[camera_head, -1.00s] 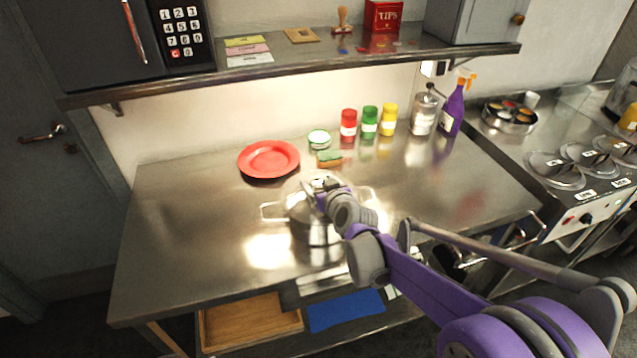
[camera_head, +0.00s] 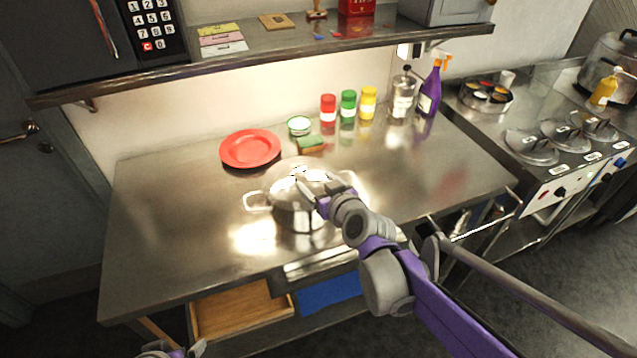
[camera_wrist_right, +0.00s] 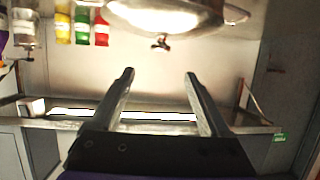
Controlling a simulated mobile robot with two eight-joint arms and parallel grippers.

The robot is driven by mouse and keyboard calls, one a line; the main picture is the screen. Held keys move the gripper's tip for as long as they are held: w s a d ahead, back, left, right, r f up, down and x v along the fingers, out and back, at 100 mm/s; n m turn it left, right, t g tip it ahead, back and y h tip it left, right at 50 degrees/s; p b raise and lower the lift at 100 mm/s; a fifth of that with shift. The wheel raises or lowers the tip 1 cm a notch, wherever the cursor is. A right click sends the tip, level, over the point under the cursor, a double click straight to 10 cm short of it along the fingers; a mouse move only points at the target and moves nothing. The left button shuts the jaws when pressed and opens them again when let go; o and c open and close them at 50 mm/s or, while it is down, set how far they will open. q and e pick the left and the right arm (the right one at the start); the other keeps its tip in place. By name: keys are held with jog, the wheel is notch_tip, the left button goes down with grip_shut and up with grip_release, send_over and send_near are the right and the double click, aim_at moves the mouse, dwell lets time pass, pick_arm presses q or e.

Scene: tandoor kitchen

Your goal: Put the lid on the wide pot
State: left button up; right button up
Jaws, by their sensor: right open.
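The wide pot (camera_head: 294,216) is a shiny metal pot with side handles, standing on the steel table. Its lid (camera_head: 313,174) is shiny metal with a small knob (camera_head: 298,171) and appears to sit on the pot's mouth; glare hides how closely the rims meet. In the right wrist view, which looks upside down, the lid (camera_wrist_right: 177,20) and its knob (camera_wrist_right: 160,43) show beyond the fingertips. My right gripper (camera_head: 302,186) is open and empty beside the knob; its parted fingers show in the wrist view (camera_wrist_right: 160,74). Part of my left arm shows at the bottom edge.
A red plate (camera_head: 250,148), a sponge (camera_head: 311,144) and a small bowl (camera_head: 299,125) are behind the pot. Red (camera_head: 328,110), green (camera_head: 348,106) and yellow (camera_head: 368,103) bottles stand near the wall. A shelf (camera_head: 270,62) overhangs the back. The table's left side is clear.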

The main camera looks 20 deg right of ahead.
jog(key=s+f+g, duration=0.4)
jog(key=s+f, duration=0.1)
jog(key=s, duration=0.6)
jog(key=s+f+m+g+h, duration=0.1)
jog(key=s+f+g, duration=0.3)
jog(key=s, duration=0.8)
notch_tip(320, 180, down, 2)
jog(key=shift+a+f, duration=0.25)
jog(key=shift+a, duration=0.1)
